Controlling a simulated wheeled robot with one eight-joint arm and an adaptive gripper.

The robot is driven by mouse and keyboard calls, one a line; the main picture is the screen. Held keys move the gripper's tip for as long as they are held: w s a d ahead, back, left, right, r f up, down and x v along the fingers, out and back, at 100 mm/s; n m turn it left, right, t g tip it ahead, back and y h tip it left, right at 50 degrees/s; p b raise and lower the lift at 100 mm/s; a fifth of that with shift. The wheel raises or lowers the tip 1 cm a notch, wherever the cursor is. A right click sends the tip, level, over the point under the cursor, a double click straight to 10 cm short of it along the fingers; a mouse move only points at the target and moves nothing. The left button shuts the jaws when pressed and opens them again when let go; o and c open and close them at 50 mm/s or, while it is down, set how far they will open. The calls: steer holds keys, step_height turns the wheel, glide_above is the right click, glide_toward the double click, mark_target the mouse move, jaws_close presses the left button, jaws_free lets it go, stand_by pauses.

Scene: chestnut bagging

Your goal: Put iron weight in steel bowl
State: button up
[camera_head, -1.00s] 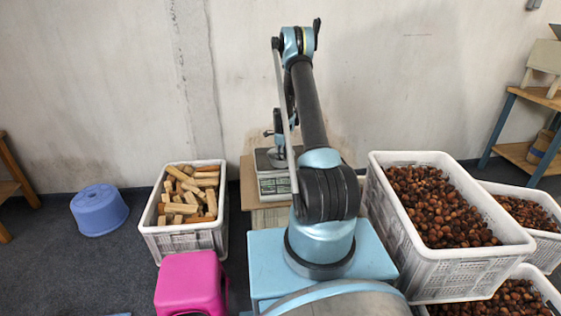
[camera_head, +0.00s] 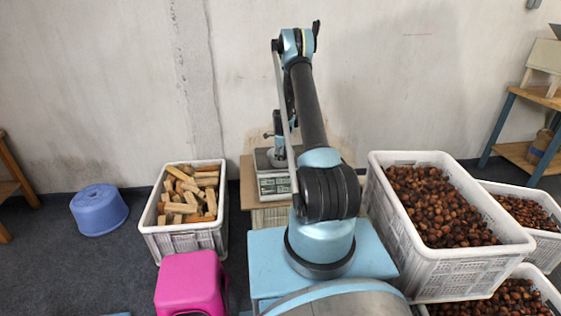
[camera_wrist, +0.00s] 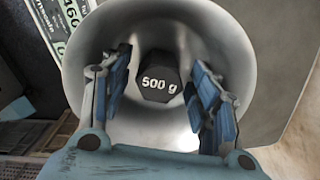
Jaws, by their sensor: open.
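The iron weight (camera_wrist: 158,78), a dark block marked "500 g", sits at the bottom of the steel bowl (camera_wrist: 215,48) in the wrist view. The bowl is round, shiny and wide-rimmed. My gripper (camera_wrist: 162,92) is open, with its blue-padded fingers over the bowl on the left and right of the weight. Clear gaps show between the weight and both fingers. In the head view my arm hides most of the bowl and the weight.
A scale (camera_head: 273,186) stands on a small wooden table (camera_head: 247,190) by the wall. A crate of wooden blocks (camera_head: 183,237) is left of it, and a crate of chestnuts (camera_head: 450,268) is right. A pink stool (camera_head: 190,283) and blue tub (camera_head: 98,208) stand on the floor.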

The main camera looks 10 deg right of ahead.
steer(key=s+r+n, duration=0.1)
steer(key=s+r, duration=0.2)
steer(key=r, duration=0.7)
steer(key=s+r+n, duration=0.2)
steer(key=r, duration=0.9)
steer(key=s+r+n+t, duration=0.1)
steer(key=s+r+n, duration=0.3)
steer(key=s+r, duration=0.55)
steer(key=s+r+n, duration=0.4)
steer(key=s+r, duration=0.2)
steer(key=s, duration=0.7)
steer(key=s+f+n, duration=0.2)
steer(key=s+n, duration=0.2)
steer(key=s, duration=0.5)
steer(key=s+f+n, duration=0.2)
steer(key=s+n, duration=0.1)
steer(key=s, duration=0.7)
steer(key=s+f+n+t, duration=0.1)
steer(key=s+n, duration=0.3)
steer(key=s, duration=0.6)
steer(key=shift+f+n, duration=0.3)
steer(key=shift+f, duration=0.5)
steer(key=shift+a, duration=0.1)
